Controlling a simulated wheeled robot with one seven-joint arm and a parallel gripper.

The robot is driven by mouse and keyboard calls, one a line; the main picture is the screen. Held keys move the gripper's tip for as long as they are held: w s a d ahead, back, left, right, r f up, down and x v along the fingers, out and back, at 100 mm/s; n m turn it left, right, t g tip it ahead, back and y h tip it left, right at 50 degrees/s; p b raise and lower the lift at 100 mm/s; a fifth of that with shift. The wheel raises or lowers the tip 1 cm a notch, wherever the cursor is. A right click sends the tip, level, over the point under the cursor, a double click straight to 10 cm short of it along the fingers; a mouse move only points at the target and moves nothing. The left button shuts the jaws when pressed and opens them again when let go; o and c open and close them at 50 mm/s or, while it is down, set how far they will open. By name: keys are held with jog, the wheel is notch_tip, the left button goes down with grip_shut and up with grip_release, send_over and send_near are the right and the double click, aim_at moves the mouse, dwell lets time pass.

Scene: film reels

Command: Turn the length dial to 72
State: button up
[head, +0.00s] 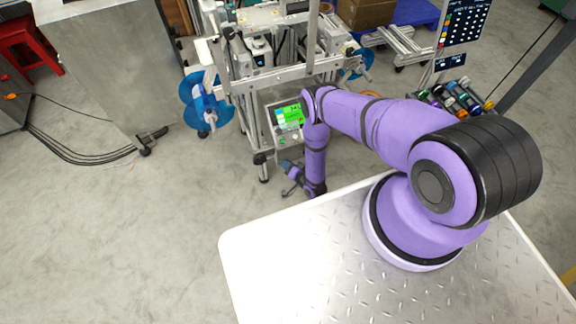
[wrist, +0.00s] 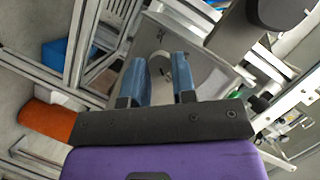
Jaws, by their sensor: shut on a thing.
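The dial cannot be made out there.
The machine's green screen (head: 290,116) is just left of my arm. A blue reel (head: 205,101) hangs at the machine's left side. In the wrist view, metal frame bars stand close on the left, and a dark cylinder (wrist: 245,35) is at upper right.

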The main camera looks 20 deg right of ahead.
jog(key=o, duration=0.9)
jog(key=shift+o, duration=0.2)
jog(key=shift+s, duration=0.1)
jog(key=v, duration=0.7)
jog(key=shift+s, duration=0.15)
jog(key=shift+d, duration=0.15)
